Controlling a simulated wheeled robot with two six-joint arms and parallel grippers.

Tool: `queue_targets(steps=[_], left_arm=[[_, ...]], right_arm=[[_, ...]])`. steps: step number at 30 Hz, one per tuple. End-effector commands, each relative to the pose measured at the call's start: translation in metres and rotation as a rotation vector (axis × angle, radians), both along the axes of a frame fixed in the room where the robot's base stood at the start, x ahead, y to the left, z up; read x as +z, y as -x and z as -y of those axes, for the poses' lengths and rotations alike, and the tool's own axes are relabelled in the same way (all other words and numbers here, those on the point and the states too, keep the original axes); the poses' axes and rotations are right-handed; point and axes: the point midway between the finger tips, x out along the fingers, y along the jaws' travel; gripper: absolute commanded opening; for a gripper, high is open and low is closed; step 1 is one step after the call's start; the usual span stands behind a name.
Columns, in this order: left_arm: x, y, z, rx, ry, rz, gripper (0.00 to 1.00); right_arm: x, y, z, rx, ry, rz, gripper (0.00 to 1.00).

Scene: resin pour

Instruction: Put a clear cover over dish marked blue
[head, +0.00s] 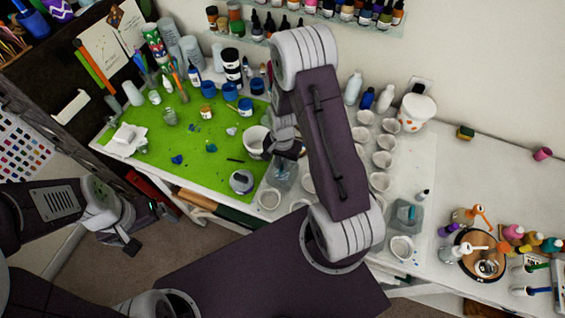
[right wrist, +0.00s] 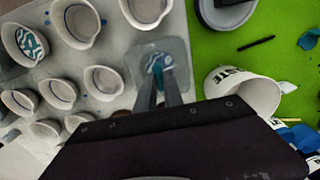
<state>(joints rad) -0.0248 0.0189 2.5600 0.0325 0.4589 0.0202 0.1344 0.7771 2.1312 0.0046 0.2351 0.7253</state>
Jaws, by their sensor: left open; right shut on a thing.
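A clear square cover (right wrist: 177,50) is at the tips of my right gripper (right wrist: 158,88), which is shut on it. A blue-and-white patterned patch shows through the cover; I cannot tell whether the cover rests on the table or is slightly raised. In the head view the cover (head: 283,172) is below my right gripper (head: 284,150), at the mat's right edge. A white cup with a blue pattern (right wrist: 25,42) stands uncovered at the left of the right wrist view. A second clear square piece (head: 406,215) with teal in it lies further right. My left gripper (head: 132,238) is open and empty, off the table's front.
Several white cups (head: 381,160) stand close around on the white table. A large white cup with lettering (right wrist: 240,92) and a grey round container (head: 241,182) are on the green mat (head: 205,165). Paint jars and bottles line the back.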

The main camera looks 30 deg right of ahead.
Motion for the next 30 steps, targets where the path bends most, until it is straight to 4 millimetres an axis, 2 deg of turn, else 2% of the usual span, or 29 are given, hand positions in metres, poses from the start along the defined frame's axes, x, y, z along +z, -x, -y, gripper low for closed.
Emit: queue_targets(steps=[7,8,10,19,22,30], left_arm=[[0.0,0.0,0.0,0.0,0.0,0.0,1.0],[0.0,0.0,0.0,0.0,0.0,0.0,1.0],[0.0,0.0,0.0,0.0,0.0,0.0,1.0],[0.0,0.0,0.0,0.0,0.0,0.0,1.0],[-0.002,0.0,0.0,0.0,0.0,0.0,1.0],[-0.011,0.0,0.0,0.0,0.0,0.0,1.0]], right_arm=[[-0.001,0.0,0.0,0.0,0.0,0.0,0.0],[-0.001,0.0,0.0,0.0,0.0,0.0,0.17],[-0.001,0.0,0.0,0.0,0.0,0.0,0.37],[0.0,0.0,0.0,0.0,0.0,0.0,0.37],[0.005,-0.001,0.0,0.0,0.0,0.004,0.37],[0.055,-0.002,0.0,0.0,0.001,0.008,0.37]])
